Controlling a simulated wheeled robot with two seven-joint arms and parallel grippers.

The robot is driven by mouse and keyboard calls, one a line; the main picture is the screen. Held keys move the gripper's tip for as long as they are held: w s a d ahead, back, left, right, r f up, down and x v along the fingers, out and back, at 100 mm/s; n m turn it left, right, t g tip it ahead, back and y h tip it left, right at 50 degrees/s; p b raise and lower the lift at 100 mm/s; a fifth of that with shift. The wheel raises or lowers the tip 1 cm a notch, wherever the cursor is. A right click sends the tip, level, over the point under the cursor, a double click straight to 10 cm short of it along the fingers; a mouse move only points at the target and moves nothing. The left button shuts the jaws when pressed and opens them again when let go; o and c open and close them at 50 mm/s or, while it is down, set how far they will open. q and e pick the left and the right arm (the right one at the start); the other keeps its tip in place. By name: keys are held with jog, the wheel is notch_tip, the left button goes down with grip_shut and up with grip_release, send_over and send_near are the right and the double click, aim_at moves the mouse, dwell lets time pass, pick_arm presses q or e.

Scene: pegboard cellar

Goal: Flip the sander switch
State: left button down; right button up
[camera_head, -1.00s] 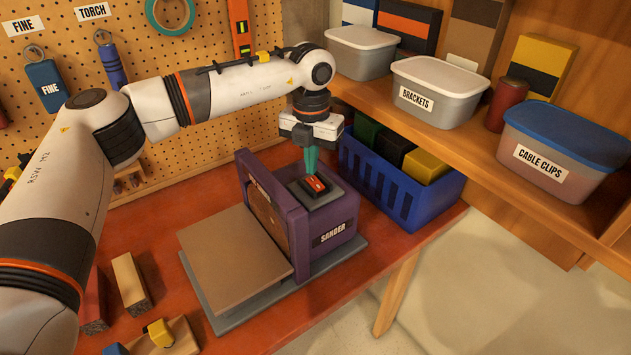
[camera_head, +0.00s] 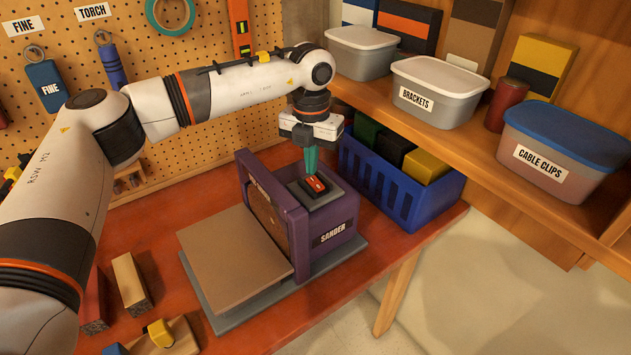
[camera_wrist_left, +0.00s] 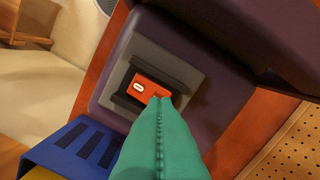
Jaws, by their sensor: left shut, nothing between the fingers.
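The purple sander (camera_head: 330,225) stands on a grey base on the red bench, its flat brown table (camera_head: 235,255) at its left side. On its top is a grey plate with a red rocker switch (camera_head: 316,184) in a black frame. The switch (camera_wrist_left: 148,88) also shows in the left wrist view, with a small white mark on one end. My left gripper (camera_head: 311,172) is shut and empty, pointing down with its green fingertips at the switch. In the left wrist view the fingertips (camera_wrist_left: 164,98) overlap the switch's near edge; I cannot tell whether they touch it. My right gripper is not seen.
A blue crate (camera_head: 405,195) with boxes stands close behind the sander to the right. A wooden shelf holds tubs (camera_head: 437,90) above it. Wood blocks (camera_head: 131,283) lie at the bench's left. A pegboard (camera_head: 215,120) backs the bench.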

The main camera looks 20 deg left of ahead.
aim_at(312, 179)
pick_arm(q)
jog(key=shift+f+b, duration=0.75)
jog(key=shift+f, duration=0.25)
dwell(0.8)
jog(key=shift+r+p, duration=2)
jog(key=shift+r, duration=1.55)
jog(key=shift+f, duration=0.1)
